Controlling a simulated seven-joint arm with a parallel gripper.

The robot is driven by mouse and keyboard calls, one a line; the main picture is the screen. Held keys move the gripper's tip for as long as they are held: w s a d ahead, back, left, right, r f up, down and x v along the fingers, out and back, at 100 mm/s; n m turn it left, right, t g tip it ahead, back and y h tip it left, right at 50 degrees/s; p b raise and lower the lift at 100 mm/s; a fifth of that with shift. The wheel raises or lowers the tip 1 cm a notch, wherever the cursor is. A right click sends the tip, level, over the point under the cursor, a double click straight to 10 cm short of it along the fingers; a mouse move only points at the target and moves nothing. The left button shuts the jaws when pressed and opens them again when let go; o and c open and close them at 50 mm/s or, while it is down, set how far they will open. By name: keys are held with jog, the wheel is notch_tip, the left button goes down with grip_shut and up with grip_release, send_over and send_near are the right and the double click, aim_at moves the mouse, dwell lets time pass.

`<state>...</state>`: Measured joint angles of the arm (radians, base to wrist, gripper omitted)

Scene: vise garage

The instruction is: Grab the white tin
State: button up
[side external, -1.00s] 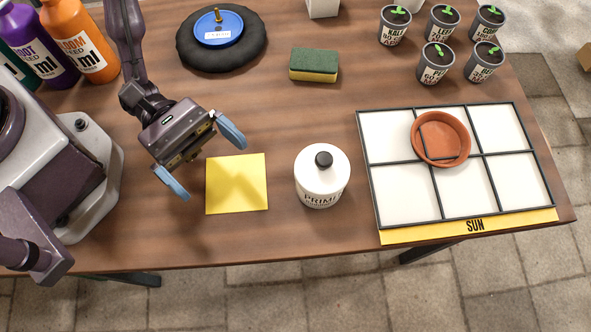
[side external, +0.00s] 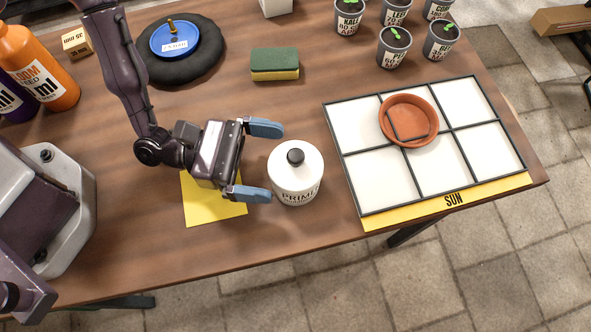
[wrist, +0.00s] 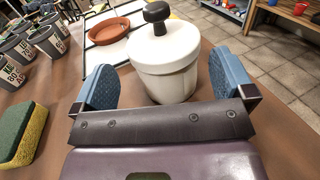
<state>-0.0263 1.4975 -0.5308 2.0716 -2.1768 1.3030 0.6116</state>
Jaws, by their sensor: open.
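The white tin (side external: 294,178) stands upright on the wooden table, with a black knob on its lid and dark lettering on its side. It also shows in the wrist view (wrist: 165,72), straight ahead between the fingers. My gripper (side external: 262,161) is open, with blue finger pads pointing toward the tin. In the side view its fingertips reach the near left side of the tin, one above and one below it in the picture. In the wrist view the fingers (wrist: 166,83) flank the tin with gaps on both sides. No grip on the tin shows.
A yellow square (side external: 226,213) lies partly under my gripper. To the right is a white grid panel (side external: 376,173) with a terracotta saucer (side external: 408,118). A green-and-yellow sponge (side external: 274,65), a black ring with a blue disc (side external: 176,37) and several seedling pots (side external: 394,47) stand behind.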

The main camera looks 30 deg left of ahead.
aim_at(320, 170)
jog(key=x, duration=0.5)
jog(key=shift+s+r, duration=0.2)
jog(key=shift+r, duration=0.05)
jog(key=c, duration=1.1)
